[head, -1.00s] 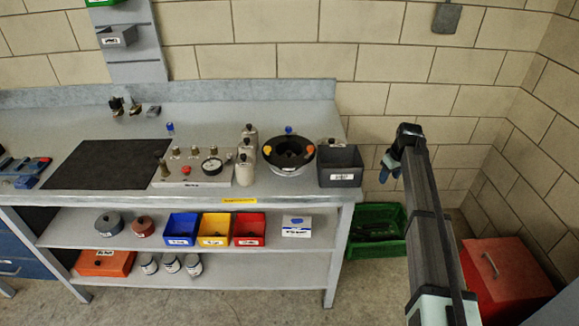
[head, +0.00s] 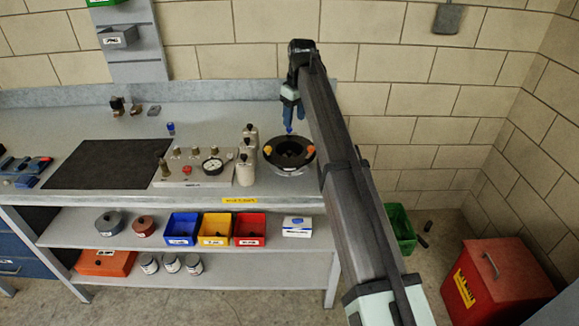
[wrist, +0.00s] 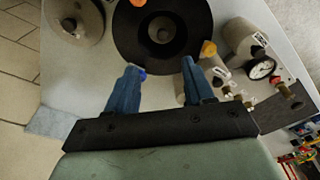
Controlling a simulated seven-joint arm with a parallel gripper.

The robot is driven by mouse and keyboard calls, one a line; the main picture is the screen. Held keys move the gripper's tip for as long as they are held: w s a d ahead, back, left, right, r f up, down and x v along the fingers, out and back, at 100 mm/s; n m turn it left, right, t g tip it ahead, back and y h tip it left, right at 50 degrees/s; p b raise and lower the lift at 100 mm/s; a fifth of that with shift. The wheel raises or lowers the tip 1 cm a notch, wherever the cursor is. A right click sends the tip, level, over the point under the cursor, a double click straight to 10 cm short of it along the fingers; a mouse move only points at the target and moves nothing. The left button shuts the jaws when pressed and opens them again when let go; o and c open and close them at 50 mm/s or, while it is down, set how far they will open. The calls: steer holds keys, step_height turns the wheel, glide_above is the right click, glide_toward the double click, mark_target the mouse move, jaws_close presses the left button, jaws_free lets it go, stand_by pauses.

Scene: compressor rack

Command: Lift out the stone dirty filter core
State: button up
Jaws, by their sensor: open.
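The round black-rimmed filter housing (head: 274,159) stands on the bench with two orange clips on its rim. It also shows at the top of the wrist view (wrist: 128,38). Inside its opening is a round core with a grey knob in the middle (wrist: 162,35); in the head view it is dark and hard to make out. My gripper (head: 290,112) is open and empty, pointing down above and behind the housing. In the wrist view its two blue fingers (wrist: 160,68) are apart, with the housing's opening beyond the tips.
Stone-coloured canisters (head: 245,170) stand close left of the housing, beside the gauge panel (head: 192,172). A pale round part (wrist: 80,22) lies on the housing's other side. A black mat (head: 108,164) lies further left. A red bin (head: 500,283) stands on the floor at right.

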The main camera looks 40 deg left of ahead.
glide_above(290, 151)
steer(key=f, duration=0.8)
steer(key=shift+w+d+f, duration=0.15)
steer(key=shift+w+d, duration=0.05)
steer(key=shift+d, duration=0.15)
steer(key=shift+s+a+f, duration=0.15)
steer(key=shift+f, duration=1.15)
steer(key=shift+s+a+f, duration=0.1)
steer(key=shift+a+f, duration=0.05)
steer(key=shift+f, duration=1.15)
jaws_close()
